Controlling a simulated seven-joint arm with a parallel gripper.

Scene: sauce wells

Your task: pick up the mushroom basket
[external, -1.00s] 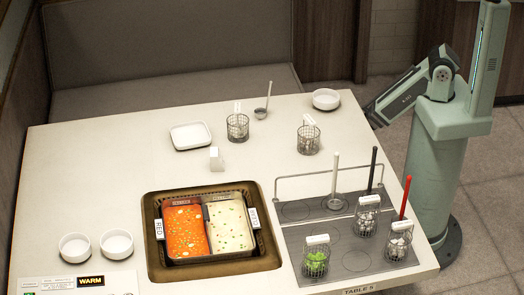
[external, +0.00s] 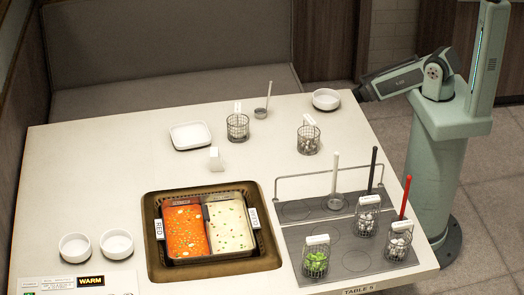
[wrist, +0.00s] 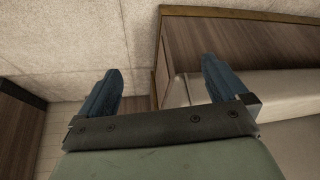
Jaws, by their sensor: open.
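Several wire baskets with white tags stand on the table. One basket (external: 316,262) at the front holds green leaves. Two baskets with pale pieces stand on the dark mat at the right: one basket (external: 367,218) further back and one basket (external: 398,245) nearer the front. Two more stand at the back, one basket (external: 238,127) and another basket (external: 308,140) with pale contents. I cannot tell which holds mushrooms; the tags are too small to read. My gripper (wrist: 160,85) is open and empty in the wrist view, with no basket between its fingers.
A pot (external: 248,232) with red and pale broth is sunk in the table. Ladles with white, black (external: 372,170) and red (external: 405,198) handles stand upright by a wire rail (external: 325,175). White bowls (external: 116,244) and a plate (external: 190,135) sit elsewhere.

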